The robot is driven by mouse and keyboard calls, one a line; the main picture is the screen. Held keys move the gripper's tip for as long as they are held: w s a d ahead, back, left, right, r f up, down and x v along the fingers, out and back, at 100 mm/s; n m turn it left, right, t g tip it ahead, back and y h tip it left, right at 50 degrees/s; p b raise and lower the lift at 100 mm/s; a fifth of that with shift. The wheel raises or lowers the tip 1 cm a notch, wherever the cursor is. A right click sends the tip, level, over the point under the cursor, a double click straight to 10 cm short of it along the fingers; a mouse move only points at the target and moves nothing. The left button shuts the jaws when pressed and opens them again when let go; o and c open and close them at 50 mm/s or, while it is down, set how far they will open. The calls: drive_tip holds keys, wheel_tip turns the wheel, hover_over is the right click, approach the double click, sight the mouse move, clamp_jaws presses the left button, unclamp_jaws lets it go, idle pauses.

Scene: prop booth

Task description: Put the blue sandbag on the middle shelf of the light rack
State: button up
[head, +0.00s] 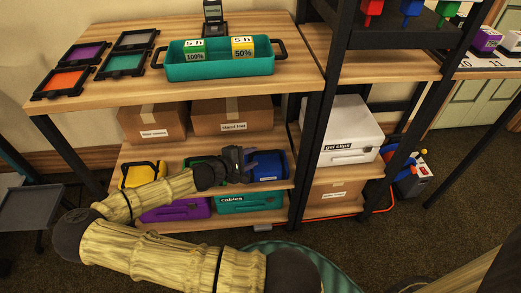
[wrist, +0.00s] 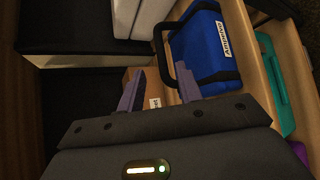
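The blue sandbag (head: 266,163) stands at the right of the shelf below the rack's top board, with its label facing front. In the wrist view the sandbag (wrist: 208,45) shows its black handle and white label. My gripper (head: 240,165) is just left of the sandbag in the head view. In the wrist view my gripper's two fingers (wrist: 160,78) are spread apart. The black handle reaches down near the right finger; I cannot tell whether they touch. The light rack's wooden top board (head: 210,92) shows clearly.
A yellow bag (head: 140,175) stands left on the same shelf, and a green item is partly hidden behind my gripper. Cardboard boxes (head: 232,113) stand behind. A purple case (head: 178,211) and a teal case (head: 250,201) sit lower down. A white case (head: 340,130) stands right.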

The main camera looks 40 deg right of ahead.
drive_tip(key=shift+v, duration=1.15)
drive_tip(key=shift+s+f, duration=0.1)
drive_tip(key=s+a+f+m+g+y, duration=0.3)
drive_tip(key=s+a+m+y, duration=0.2)
drive_tip(key=s+a+y, duration=0.2)
drive_tip(key=s+a+r+t+y, duration=0.1)
drive_tip(key=a+r+t+y, duration=0.1)
drive_tip(key=a+r, duration=0.3)
drive_tip(key=s+a+r+m+t+y, duration=0.1)
drive_tip(key=a+r+y, duration=0.3)
drive_tip(key=r, duration=0.7)
drive_tip(key=shift+s+a+r+m+t, duration=0.3)
drive_tip(key=shift+s+a+t, duration=0.1)
drive_tip(key=shift+a, duration=0.8)
